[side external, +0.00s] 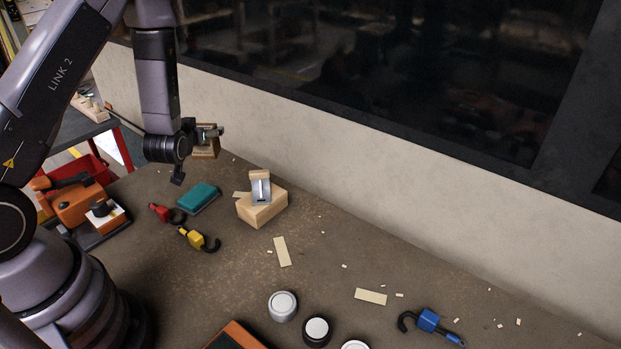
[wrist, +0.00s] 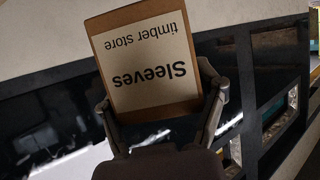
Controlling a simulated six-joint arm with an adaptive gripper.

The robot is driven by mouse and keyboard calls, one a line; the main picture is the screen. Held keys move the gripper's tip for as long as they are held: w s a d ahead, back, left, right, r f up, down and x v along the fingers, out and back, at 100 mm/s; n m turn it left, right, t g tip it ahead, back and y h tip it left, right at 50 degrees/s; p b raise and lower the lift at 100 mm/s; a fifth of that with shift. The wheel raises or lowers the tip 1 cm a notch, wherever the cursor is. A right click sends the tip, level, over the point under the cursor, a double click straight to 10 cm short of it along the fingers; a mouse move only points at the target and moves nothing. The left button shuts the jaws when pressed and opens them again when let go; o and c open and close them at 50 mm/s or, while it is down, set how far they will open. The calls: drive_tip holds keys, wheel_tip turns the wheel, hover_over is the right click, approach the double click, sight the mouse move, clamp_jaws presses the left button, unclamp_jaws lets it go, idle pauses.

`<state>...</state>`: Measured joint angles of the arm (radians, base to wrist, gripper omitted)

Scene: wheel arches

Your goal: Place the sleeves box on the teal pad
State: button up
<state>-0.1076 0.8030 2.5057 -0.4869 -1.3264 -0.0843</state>
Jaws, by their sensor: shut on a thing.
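The sleeves box (side external: 205,154) is a small brown box held in my gripper (side external: 207,132), up above the bench close to the pale wall. In the wrist view the box (wrist: 152,97) sits between both fingers (wrist: 157,90), its white label reading "Sleeves timber store" upside down. My gripper is shut on it. The teal pad (side external: 199,196) lies flat on the bench, lower in the side view than the box and apart from it. Its visible top is bare. The pad cannot be made out in the wrist view.
A wooden block with a metal-faced piece (side external: 262,207) stands right of the pad. Red (side external: 162,212) and yellow (side external: 194,239) hooked tools lie just in front. An orange tool (side external: 75,204) is at left. Round tins (side external: 283,305) and a blue hooked tool (side external: 429,320) lie nearer the front.

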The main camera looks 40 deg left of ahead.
drive_tip(key=s+a+n+g+y, duration=0.1)
drive_tip(key=s+a, duration=0.1)
drive_tip(key=a, duration=0.3)
drive_tip(key=shift+s+a+n+y, duration=0.3)
drive_tip(key=shift+a+n, duration=0.05)
drive_tip(key=shift+n, duration=0.05)
drive_tip(key=shift+g, duration=0.3)
wheel_tip(320, 180, down, 4)
drive_tip(key=shift+f, duration=0.1)
hover_over(198, 190)
wheel_tip(198, 190, down, 9)
drive_tip(key=shift+r, duration=0.1)
drive_tip(key=o, duration=1.3)
drive_tip(key=shift+c, duration=0.2)
